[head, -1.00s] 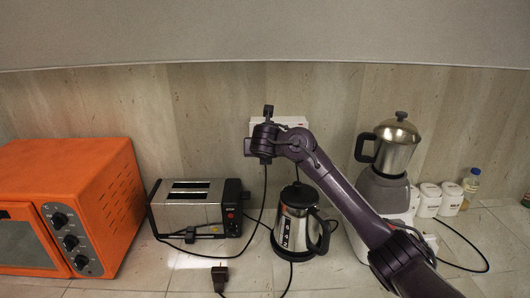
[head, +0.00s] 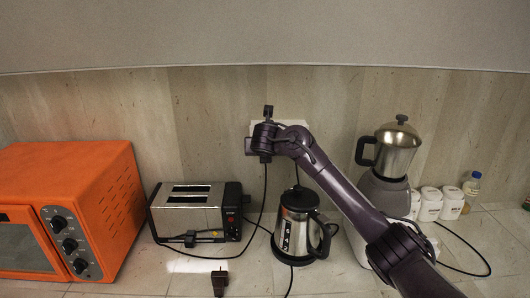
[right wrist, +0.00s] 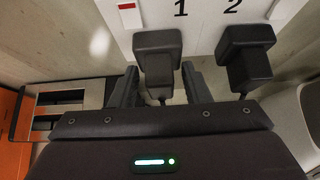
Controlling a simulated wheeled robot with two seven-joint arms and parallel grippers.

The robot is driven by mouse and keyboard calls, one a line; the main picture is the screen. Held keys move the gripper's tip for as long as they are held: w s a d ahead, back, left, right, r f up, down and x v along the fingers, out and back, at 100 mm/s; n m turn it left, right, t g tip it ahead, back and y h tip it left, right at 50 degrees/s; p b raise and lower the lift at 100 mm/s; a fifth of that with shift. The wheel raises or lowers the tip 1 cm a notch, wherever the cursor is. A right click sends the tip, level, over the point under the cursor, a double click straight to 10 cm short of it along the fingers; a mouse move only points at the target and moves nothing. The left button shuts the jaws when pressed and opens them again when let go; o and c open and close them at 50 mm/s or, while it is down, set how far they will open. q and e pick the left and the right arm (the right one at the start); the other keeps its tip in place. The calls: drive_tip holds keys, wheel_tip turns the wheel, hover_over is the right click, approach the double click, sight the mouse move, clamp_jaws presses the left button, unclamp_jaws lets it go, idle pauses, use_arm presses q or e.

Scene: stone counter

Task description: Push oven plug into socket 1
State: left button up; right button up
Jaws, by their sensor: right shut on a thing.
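The orange oven (head: 75,205) stands at the left of the counter. In the right wrist view the white socket panel (right wrist: 205,25) carries the labels 1 and 2. My right gripper (right wrist: 163,88) is shut on a dark plug (right wrist: 158,42), which sits at the panel just below label 1. Whether it is fully seated is hidden by its body. A second dark plug (right wrist: 248,55) is at the panel under label 2. In the head view my right gripper (head: 260,145) covers much of the panel (head: 290,123), and a black cord hangs below it, running past the toaster toward the oven.
A toaster (head: 190,210), a steel kettle (head: 298,225) and a blender (head: 390,160) stand along the wall. A loose plug (head: 219,280) lies on the counter front. White canisters (head: 430,205) and a bottle (head: 471,187) are at the right.

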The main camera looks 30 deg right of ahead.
drive_tip(key=o, duration=1.1)
drive_tip(key=v, duration=0.7)
drive_tip(key=shift+s+r, duration=0.25)
drive_tip(key=shift+r, duration=0.05)
